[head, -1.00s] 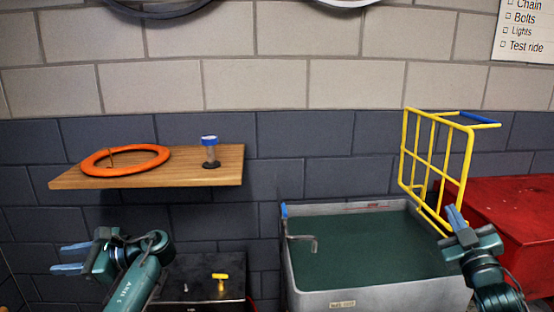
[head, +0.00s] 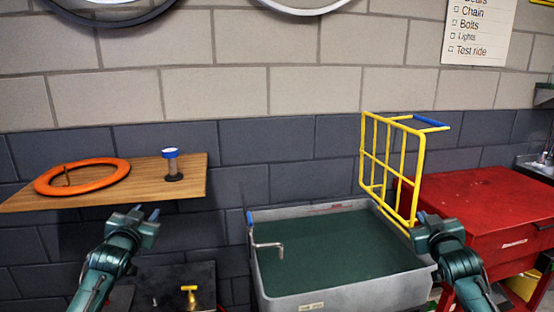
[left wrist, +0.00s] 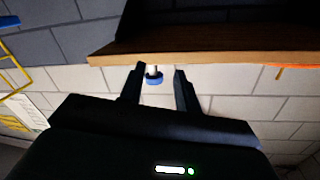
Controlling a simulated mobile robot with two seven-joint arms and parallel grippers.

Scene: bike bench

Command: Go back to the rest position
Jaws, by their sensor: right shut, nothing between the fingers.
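My left gripper (head: 145,213) is raised in front of the wall, below and in front of the wooden shelf, with its fingers pointing away from me. In the left wrist view its two fingers (left wrist: 160,92) stand apart with nothing held. A blue-capped vial (left wrist: 154,79) shows in the gap, beyond the fingertips. My right gripper (head: 426,217) is shut and empty, over the right rim of the grey basin (head: 262,272). In the head view its fingers overlap the lower corner of the yellow rack (head: 388,160); I cannot tell whether they touch it.
The wooden shelf (head: 140,196) holds an orange ring (head: 110,178) and the blue-capped vial (head: 172,165). A crank-shaped metal tool (head: 265,245) hangs on the basin's left rim. A red cabinet (head: 490,210) stands at right. A yellow-handled item (head: 189,294) is low at left.

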